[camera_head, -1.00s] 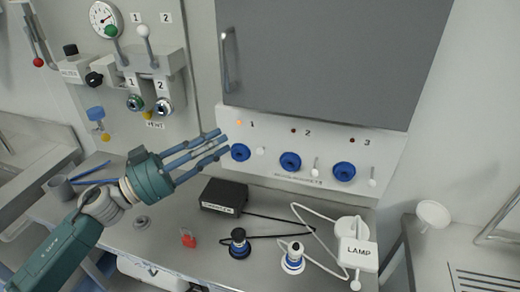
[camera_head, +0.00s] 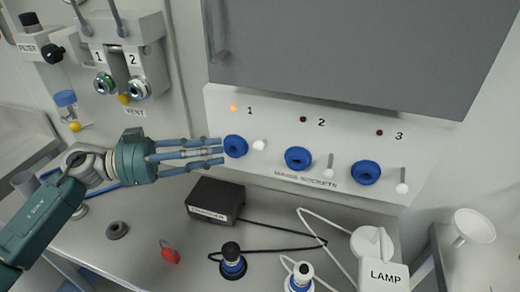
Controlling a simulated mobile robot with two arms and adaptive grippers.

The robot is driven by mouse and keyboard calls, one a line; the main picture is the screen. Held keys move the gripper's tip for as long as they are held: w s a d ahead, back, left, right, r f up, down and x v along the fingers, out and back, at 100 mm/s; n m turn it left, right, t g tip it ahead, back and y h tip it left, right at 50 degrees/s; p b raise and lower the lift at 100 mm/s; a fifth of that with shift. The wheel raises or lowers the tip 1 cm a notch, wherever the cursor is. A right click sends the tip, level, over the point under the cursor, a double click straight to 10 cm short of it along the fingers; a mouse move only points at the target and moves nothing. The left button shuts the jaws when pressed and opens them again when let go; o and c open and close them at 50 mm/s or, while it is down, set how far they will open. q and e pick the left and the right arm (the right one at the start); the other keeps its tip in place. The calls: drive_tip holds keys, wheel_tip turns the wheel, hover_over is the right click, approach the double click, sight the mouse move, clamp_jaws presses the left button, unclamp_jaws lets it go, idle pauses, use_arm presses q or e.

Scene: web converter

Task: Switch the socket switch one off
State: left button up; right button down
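The mains sockets panel (camera_head: 280,112) holds three blue sockets labelled 1, 2 and 3. The light above socket 1 (camera_head: 234,108) glows orange; the lights at 2 and 3 are dark red. Switch one (camera_head: 259,145) is a white-tipped lever just right of the first blue socket (camera_head: 235,146). It points toward the camera, while switches two (camera_head: 328,173) and three (camera_head: 402,187) hang down. My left gripper (camera_head: 221,151) is left of socket 1, its fingers pointing right, spread apart and empty. Its fingertips overlap the socket's left edge in the picture; contact cannot be told. My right gripper is not in view.
Below the panel, the bench holds a black box (camera_head: 214,200), a red padlock (camera_head: 169,252), black and white plugs with cables, and a LAMP box (camera_head: 383,276). A grey cabinet door (camera_head: 350,50) is above. Valves 1 and 2 (camera_head: 122,70) are at upper left.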

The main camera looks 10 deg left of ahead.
sight(259, 144)
use_arm(q)
drive_tip(key=p+x, duration=0.1)
drive_tip(key=x, duration=0.4)
drive_tip(key=p+x, duration=0.2)
drive_tip(key=x, duration=0.2)
drive_tip(key=shift+w+d+f+p, duration=0.2)
drive_tip(key=shift+w+d+p, duration=0.1)
drive_tip(key=shift+w, duration=0.05)
drive_tip(key=shift+w+d+f, duration=0.1)
drive_tip(key=shift+d, duration=0.45)
